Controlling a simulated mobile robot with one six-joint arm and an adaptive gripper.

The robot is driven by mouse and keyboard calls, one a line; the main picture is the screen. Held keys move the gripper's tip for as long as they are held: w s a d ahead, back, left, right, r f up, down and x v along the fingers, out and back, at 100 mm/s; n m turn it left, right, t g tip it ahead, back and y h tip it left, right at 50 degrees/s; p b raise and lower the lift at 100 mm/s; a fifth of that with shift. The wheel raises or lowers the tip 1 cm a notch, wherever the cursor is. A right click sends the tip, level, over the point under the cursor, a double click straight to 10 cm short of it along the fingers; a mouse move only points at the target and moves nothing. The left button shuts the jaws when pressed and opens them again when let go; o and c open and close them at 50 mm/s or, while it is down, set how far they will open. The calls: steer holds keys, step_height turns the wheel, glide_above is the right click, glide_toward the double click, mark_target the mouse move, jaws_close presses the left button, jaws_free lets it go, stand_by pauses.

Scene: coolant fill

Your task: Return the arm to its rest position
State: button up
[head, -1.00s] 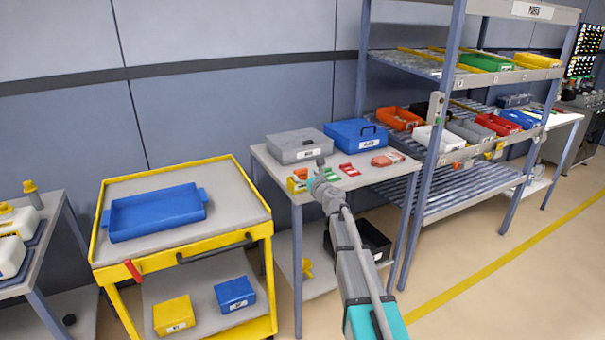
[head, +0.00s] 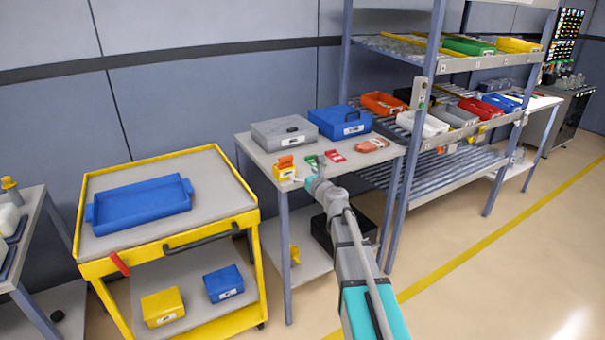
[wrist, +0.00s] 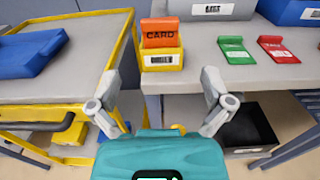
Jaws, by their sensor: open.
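My arm reaches forward over the front edge of the grey table (head: 262,158). My gripper (wrist: 162,95) is open in the wrist view, its two fingers spread wide with nothing between them. In the head view the gripper (head: 312,183) is small and partly hidden by my arm. Just beyond it, at the table's front left corner, stands a yellow holder (wrist: 162,59) with an orange card (wrist: 160,33) upright in it. The gripper does not touch the holder.
A yellow cart (head: 228,172) with a blue tray (head: 140,204) stands left of the table. Grey (head: 283,133) and blue (head: 340,122) cases stand at the table's back. Green (wrist: 235,50) and red (wrist: 277,49) cards lie flat. A black bin (wrist: 247,130) is below. Floor is clear at right.

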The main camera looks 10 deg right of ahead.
stand_by(0.5)
steer(key=s+a+f+n+g+y+p, duration=0.1)
steer(key=s+a+f+n+g+p, duration=0.3)
steer(key=s+n, duration=0.5)
steer(key=s+a+f+n+g+y+p, duration=0.15)
steer(key=s+a+n+g, duration=0.4)
steer(key=n, duration=0.55)
steer(key=s+d+f+n+g+h+p, duration=0.1)
steer(key=s+d+n+g+h+p, duration=0.1)
steer(key=s+n, duration=0.4)
steer(key=s+d+f+n+g+h+p, duration=0.1)
steer(key=s+d+n+g+h+p, duration=0.2)
steer(key=s, duration=1)
steer(key=d+n+g+h, duration=0.1)
steer(key=n+g+h, duration=0.1)
steer(key=n+h, duration=0.1)
steer(key=shift+s+d+g+p, duration=0.15)
steer(key=shift+d+g+p, duration=0.1)
steer(key=shift+g+p, duration=0.1)
